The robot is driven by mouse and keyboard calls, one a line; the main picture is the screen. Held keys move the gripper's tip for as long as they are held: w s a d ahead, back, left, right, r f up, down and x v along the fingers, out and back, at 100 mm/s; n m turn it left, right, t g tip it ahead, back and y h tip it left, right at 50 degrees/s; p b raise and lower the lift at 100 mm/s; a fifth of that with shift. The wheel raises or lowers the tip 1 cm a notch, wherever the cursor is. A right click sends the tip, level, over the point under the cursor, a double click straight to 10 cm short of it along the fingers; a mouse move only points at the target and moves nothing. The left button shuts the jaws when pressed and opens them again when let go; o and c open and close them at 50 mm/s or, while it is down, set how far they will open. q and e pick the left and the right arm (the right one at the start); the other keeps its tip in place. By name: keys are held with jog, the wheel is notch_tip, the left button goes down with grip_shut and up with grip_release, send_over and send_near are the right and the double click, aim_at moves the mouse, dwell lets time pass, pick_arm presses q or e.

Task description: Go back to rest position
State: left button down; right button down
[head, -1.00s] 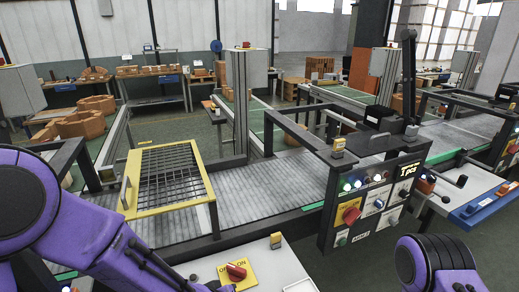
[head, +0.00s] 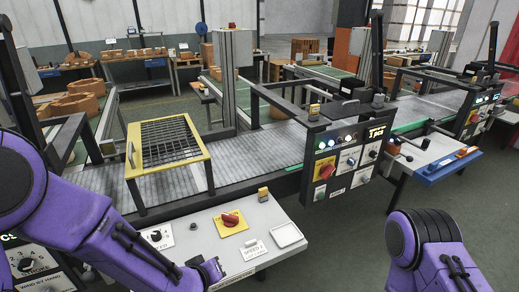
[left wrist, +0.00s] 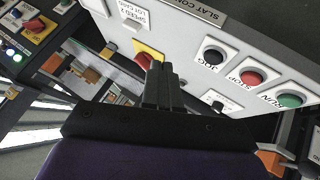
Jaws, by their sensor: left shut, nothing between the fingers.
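My left gripper (head: 212,270) is at the lower middle of the head view, close to the front edge of a pale control box (head: 185,262). In the left wrist view its fingers (left wrist: 160,82) are together with nothing between them. They are in front of the box's face, which carries a black JOG button (left wrist: 213,55), a red STOP button (left wrist: 252,78) and a green RUN button (left wrist: 290,100). My right arm (head: 428,250) shows at the lower right of the head view, bent; its gripper is out of view.
A slatted conveyor (head: 250,155) with a yellow-framed grate (head: 135,150) runs behind the box. A dark control panel (head: 340,170) stands right of centre. A blue-edged side table (head: 425,155) is farther right. Open floor (head: 340,245) lies between the box and my right arm.

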pick_arm(q)
jog(key=s+a+f+n+g+y+b, duration=0.1)
jog(key=s+a+f+y+b, duration=0.1)
jog(key=s+a+f, duration=0.45)
jog(key=s+a+f+n+g+y+b, duration=0.15)
jog(key=s+a+f, duration=0.25)
jog(key=a+f, duration=0.4)
jog(key=s+a+f+g+y+b, duration=0.2)
jog(key=s+a+f+g, duration=0.1)
jog(key=s+f, duration=0.8)
jog(key=s+a, duration=0.1)
jog(key=s, duration=0.2)
jog(key=shift+s+m+b, duration=0.3)
jog(key=shift+m+b, duration=0.05)
jog(key=shift+b, duration=0.05)
